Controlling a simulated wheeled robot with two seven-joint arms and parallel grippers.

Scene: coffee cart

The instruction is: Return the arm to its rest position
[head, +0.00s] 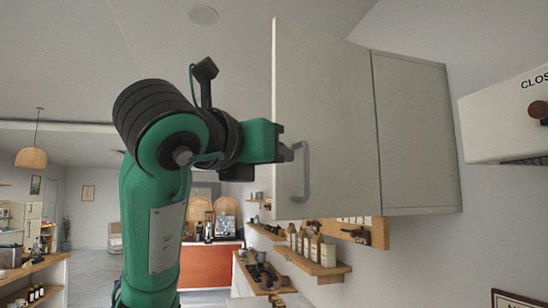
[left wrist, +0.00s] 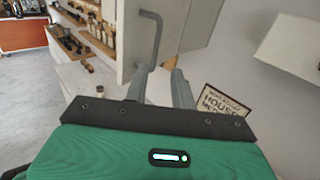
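A pale wall cabinet (head: 415,135) hangs at the upper right of the head view. Its left panel (head: 330,110) carries a grey bar handle (head: 303,172). The handle also shows in the left wrist view (left wrist: 155,32). My left gripper (head: 287,153) is at the handle's near side in the head view. In the left wrist view its two fingers (left wrist: 160,90) are spread apart with nothing held between them, and the handle lies just beyond the tips. Whether a finger touches the handle is unclear. My right gripper is out of view.
Below the cabinet, wooden shelves (head: 318,268) hold several bottles and jars. A white box-like unit with a dark knob (head: 505,115) juts in at right. A red-fronted counter (head: 207,267) stands farther back. The space left of my arm is open.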

